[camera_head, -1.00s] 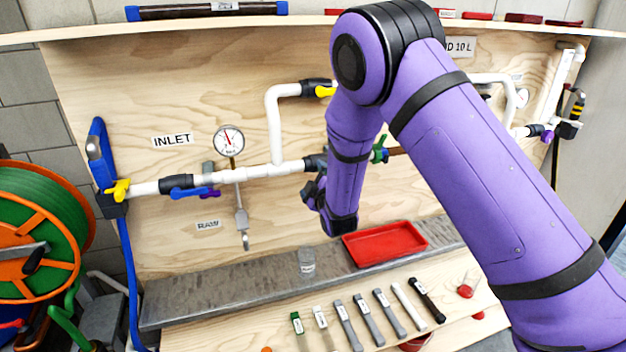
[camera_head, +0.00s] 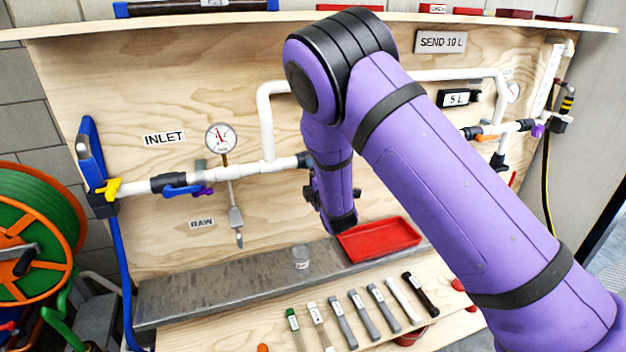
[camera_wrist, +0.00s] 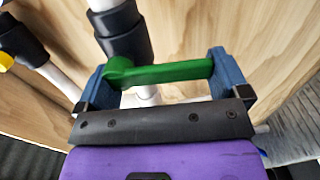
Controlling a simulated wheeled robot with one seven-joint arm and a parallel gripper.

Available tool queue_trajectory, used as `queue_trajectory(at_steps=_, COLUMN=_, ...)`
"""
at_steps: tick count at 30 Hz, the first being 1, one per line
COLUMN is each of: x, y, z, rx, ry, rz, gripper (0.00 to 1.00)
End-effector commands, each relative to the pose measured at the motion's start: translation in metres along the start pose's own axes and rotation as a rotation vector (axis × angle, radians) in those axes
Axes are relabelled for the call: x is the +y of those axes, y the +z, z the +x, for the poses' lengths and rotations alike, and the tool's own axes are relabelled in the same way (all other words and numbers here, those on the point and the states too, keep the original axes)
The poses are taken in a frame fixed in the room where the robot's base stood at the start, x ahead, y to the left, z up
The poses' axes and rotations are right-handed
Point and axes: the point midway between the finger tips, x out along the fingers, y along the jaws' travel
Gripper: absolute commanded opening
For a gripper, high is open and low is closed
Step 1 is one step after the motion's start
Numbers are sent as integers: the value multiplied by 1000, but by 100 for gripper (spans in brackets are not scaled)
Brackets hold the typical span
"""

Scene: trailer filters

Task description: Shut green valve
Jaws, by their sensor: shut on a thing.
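The green valve's handle (camera_wrist: 162,73) shows in the wrist view as a green lever with a rounded end at the left. It lies across the space between the two blue fingers of my gripper (camera_wrist: 165,79), which is shut on it, one finger at each end of the lever. The white pipe and dark grey fitting (camera_wrist: 122,32) show just behind the lever. In the head view my purple arm hides the green valve and most of my gripper against the board.
A blue-handled valve (camera_head: 180,190), a yellow valve (camera_head: 108,189) and a pressure gauge (camera_head: 221,139) are on the inlet pipe at the left. Below are a red tray (camera_head: 378,240), a clear jar (camera_head: 300,257) and several labelled tools. A hose reel (camera_head: 35,235) stands at far left.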

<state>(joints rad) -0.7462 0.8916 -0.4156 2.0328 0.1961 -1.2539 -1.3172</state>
Motion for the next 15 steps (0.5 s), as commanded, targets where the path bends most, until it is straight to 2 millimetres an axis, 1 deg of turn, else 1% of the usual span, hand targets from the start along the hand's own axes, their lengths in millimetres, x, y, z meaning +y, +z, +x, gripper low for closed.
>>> queue_trajectory(at_steps=10, x=-1, y=0, z=0, rx=1, ry=-3, rz=-10, gripper=51)
queue_trajectory(at_steps=11, x=-1, y=0, z=0, rx=1, ry=-3, rz=-10, gripper=98)
queue_trajectory(at_steps=12, x=-1, y=0, z=0, rx=1, ry=-3, rz=-10, gripper=100)
queue_trajectory(at_steps=15, x=-1, y=0, z=0, rx=1, ry=-2, rz=-8, gripper=100)
